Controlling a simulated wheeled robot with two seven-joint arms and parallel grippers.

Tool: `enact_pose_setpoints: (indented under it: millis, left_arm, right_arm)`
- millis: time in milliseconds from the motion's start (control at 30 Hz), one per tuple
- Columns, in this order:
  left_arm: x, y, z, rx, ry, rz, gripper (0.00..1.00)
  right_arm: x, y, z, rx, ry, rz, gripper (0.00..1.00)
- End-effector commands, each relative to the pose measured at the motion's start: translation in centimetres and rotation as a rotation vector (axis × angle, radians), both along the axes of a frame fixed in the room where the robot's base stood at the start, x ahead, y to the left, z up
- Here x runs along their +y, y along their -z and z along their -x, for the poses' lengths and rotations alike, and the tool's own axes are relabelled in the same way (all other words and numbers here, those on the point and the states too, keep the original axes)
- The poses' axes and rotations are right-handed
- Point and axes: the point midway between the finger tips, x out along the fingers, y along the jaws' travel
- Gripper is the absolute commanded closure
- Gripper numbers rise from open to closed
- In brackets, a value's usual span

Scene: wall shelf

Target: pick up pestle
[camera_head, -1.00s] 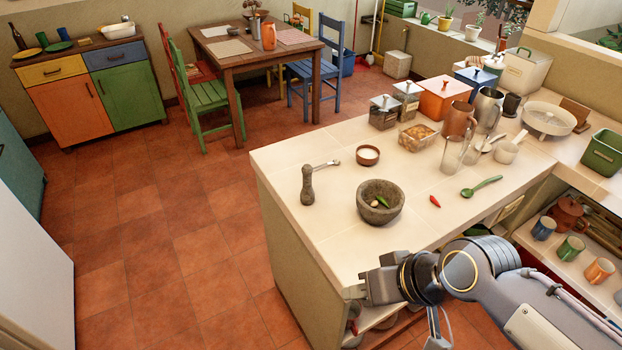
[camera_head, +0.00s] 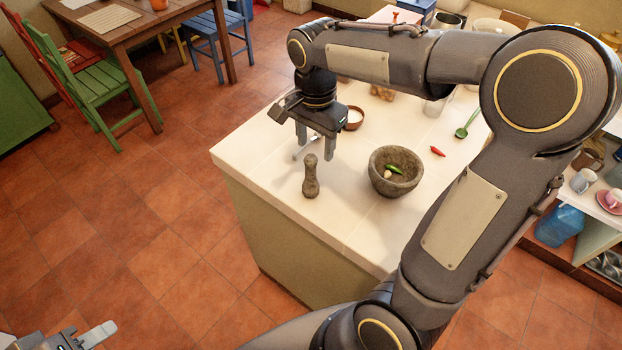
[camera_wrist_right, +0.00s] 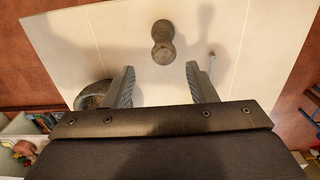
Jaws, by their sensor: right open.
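The grey stone pestle (camera_head: 311,178) stands upright near the left edge of the pale counter (camera_head: 262,150). It shows in the right wrist view (camera_wrist_right: 163,42), beyond and roughly between my fingertips. My right gripper (camera_head: 316,148) is open and empty, pointing down above the counter just behind the pestle, not touching it. Its two fingers spread wide in the wrist view (camera_wrist_right: 160,70). The stone mortar (camera_head: 390,186) stands right of the pestle with a green chilli and a pale piece inside. My left gripper (camera_head: 92,336) is partly in view at the bottom left; its opening is unclear.
A small bowl of white stuff (camera_head: 353,118) and a metal spoon (camera_head: 303,146) lie close to my right gripper. My right arm hides much of the counter's back.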

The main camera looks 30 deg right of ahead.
Motion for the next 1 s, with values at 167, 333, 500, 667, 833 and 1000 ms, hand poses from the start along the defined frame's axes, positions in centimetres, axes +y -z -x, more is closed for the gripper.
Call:
enact_pose_setpoints:
  millis: [167, 333, 500, 667, 833, 1000]
  left_arm:
    - [0.0, 0.0, 0.0, 0.000, 0.000, 0.000, 0.64]
    - [0.0, -0.3, 0.0, 0.000, 0.000, 0.000, 0.64]
    - [0.0, -0.9, 0.0, 0.000, 0.000, 0.000, 0.64]
    - [0.0, -0.9, 0.0, 0.000, 0.000, 0.000, 0.64]
    - [0.0, -0.9, 0.0, 0.000, 0.000, 0.000, 0.64]
    - [0.0, -0.9, 0.0, 0.000, 0.000, 0.000, 0.64]
  right_arm:
    - [0.0, 1.3, 0.1, 0.004, -0.001, -0.001, 0.49]
    - [0.2, 3.2, 0.1, 0.003, -0.002, -0.002, 0.49]
    - [0.9, 5.6, 0.0, 0.005, -0.004, -0.002, 0.49]
    - [0.9, 7.5, 0.0, 0.001, -0.002, -0.003, 0.49]
    - [0.9, 7.8, -0.1, -0.002, -0.003, -0.003, 0.49]
    - [0.9, 7.8, -0.1, -0.002, -0.003, -0.003, 0.58]
